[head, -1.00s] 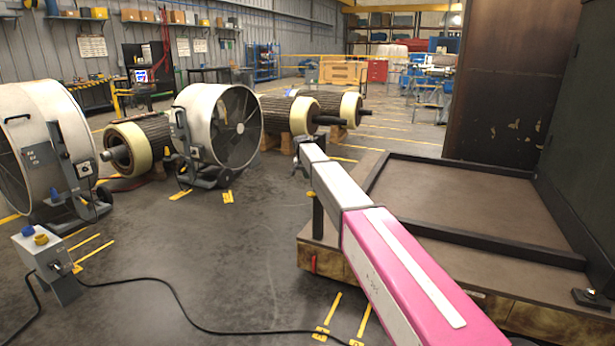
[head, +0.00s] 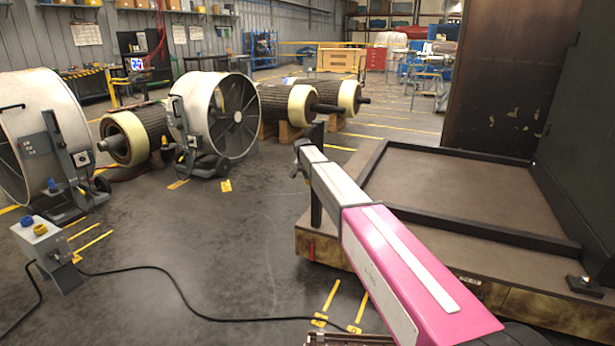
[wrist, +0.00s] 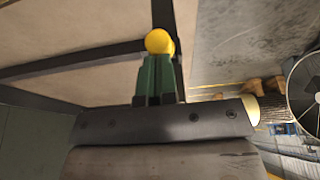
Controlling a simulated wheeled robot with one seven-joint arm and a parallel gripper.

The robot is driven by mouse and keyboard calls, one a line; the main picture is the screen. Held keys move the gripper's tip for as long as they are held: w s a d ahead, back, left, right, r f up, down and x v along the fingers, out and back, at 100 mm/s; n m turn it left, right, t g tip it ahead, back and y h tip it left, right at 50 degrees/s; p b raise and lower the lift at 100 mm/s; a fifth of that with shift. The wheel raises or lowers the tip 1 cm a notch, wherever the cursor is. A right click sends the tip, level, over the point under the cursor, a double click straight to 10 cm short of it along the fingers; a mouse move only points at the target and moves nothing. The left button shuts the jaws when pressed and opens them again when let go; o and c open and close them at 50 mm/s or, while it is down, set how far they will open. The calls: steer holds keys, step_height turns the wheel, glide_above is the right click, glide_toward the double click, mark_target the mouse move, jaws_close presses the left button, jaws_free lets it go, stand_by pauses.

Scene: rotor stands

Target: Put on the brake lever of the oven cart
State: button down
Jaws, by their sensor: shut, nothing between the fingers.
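The oven cart (head: 480,243) is the low brown platform with a raised dark frame at the right of the head view. A dark upright post (head: 316,208) stands at its near left corner, partly behind my arm. In the wrist view, a yellow ball knob (wrist: 159,41) on a dark bar is just past the green fingertips of my gripper (wrist: 157,64). The knob looks like the brake lever's end; whether the fingers touch it I cannot tell. My gripper is shut and empty. In the head view, it is at the arm's far end (head: 299,160), above the cart corner.
A red tag (head: 312,251) shows on the cart's side. A tall dark oven body (head: 505,80) stands behind the cart. Drum fans (head: 217,115) and rotors (head: 140,135) stand to the left. A control box (head: 42,245) trails a black cable across otherwise open floor.

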steer(key=shift+s+a+f+t, duration=0.1)
steer(key=shift+s+f+t, duration=0.2)
steer(key=shift+t, duration=0.1)
steer(key=shift+s+f, duration=0.15)
steer(key=shift+s+a+f+t+h, duration=0.15)
steer(key=shift+s+f+t+h, duration=0.3)
steer(key=shift+t, duration=0.25)
step_height(320, 180, down, 9)
steer(key=s+t+h, duration=0.1)
steer(key=t, duration=0.3)
steer(key=shift+a+r+t, duration=0.15)
steer(key=shift+a+t, duration=0.15)
steer(key=shift+s+h, duration=0.1)
steer(key=shift+h, duration=0.15)
steer(key=shift+s, duration=0.1)
